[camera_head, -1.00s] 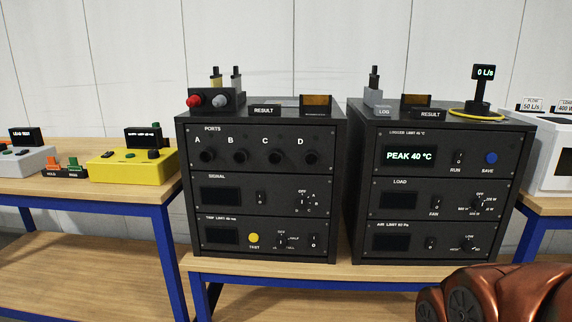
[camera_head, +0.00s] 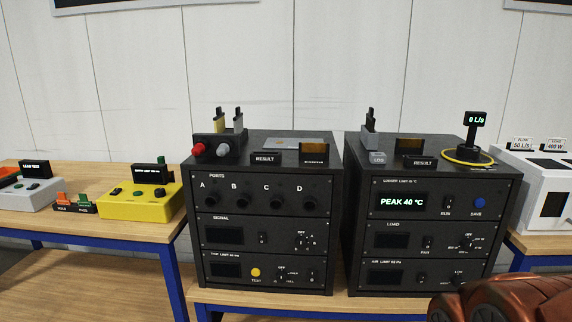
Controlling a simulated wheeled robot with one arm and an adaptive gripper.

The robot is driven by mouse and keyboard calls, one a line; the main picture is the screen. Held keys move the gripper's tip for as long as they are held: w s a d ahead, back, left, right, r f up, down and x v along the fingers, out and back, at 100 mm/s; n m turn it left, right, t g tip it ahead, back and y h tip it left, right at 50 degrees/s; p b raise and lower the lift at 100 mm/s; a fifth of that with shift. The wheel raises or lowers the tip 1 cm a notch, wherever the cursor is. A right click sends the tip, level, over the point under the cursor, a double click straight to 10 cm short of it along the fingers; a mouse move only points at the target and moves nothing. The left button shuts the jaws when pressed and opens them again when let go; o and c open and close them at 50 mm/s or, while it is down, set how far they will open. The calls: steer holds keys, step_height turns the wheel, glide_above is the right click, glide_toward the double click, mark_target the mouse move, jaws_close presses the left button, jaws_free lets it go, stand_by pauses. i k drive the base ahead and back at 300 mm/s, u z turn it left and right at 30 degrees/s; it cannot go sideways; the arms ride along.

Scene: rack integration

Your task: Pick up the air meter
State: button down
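The air meter (camera_head: 475,121) is a black upright stand with a small display reading "0 L/s". It stands on top of the right black rack (camera_head: 433,238), near its back right corner, with a yellow ring (camera_head: 468,162) around its base. A copper-coloured part of my arm shows at the lower right, below and in front of the right rack. My gripper's fingers are not visible, and nothing touches the air meter.
The left black rack (camera_head: 265,236) stands beside the right one with a narrow gap. RESULT label blocks and small connectors sit on both tops. A white box (camera_head: 540,185) stands right of the racks. A yellow device (camera_head: 139,205) sits on the left table.

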mark_target(473, 119)
steer(key=z, duration=0.4)
steer(key=k, duration=0.5)
steer(key=u, duration=0.4)
steer(key=i, duration=0.65)
steer(key=u, duration=0.5)
steer(key=i, duration=0.75)
steer(key=z, duration=0.75)
steer(key=i, duration=0.5)
steer(key=z, duration=0.55)
